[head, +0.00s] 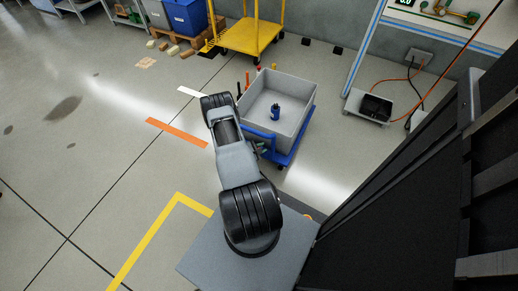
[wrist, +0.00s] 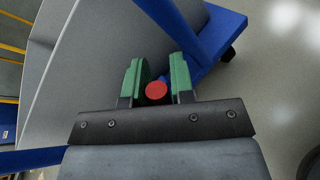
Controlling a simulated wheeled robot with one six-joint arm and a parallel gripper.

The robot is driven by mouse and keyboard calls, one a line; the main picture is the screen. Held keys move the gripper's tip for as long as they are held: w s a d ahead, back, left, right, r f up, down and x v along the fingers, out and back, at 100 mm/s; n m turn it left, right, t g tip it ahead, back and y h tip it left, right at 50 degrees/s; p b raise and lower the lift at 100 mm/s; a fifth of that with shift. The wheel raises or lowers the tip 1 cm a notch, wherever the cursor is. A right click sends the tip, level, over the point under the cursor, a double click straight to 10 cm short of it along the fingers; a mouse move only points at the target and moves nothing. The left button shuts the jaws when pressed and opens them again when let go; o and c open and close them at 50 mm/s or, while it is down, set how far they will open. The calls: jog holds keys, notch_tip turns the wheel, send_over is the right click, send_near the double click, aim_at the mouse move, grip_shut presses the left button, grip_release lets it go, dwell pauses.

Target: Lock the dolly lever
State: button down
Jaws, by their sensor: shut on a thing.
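The blue dolly (head: 299,145) stands on the floor right of my arm in the head view, with a grey bin (head: 303,92) on it. In the wrist view, the dolly's blue frame (wrist: 222,30) crosses the top right and the bin wall (wrist: 90,75) fills the left. My gripper (wrist: 157,76), with green finger pads, is shut on the dolly lever, whose round red end (wrist: 156,91) shows between the pads. The rest of the lever is mostly hidden. In the head view my arm covers most of the gripper.
A small dark blue object (head: 275,113) stands in the bin. A yellow cart (head: 250,38) is behind the dolly. Open floor lies left of my arm, with orange and yellow tape.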

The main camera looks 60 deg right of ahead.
jog(key=shift+s, duration=0.1)
jog(key=c, duration=1)
grip_release()
jog(key=shift+o, duration=0.2)
jog(key=p+v, duration=0.3)
jog(key=v, duration=1.1)
jog(key=shift+p, duration=0.4)
jog(key=shift+d, duration=0.1)
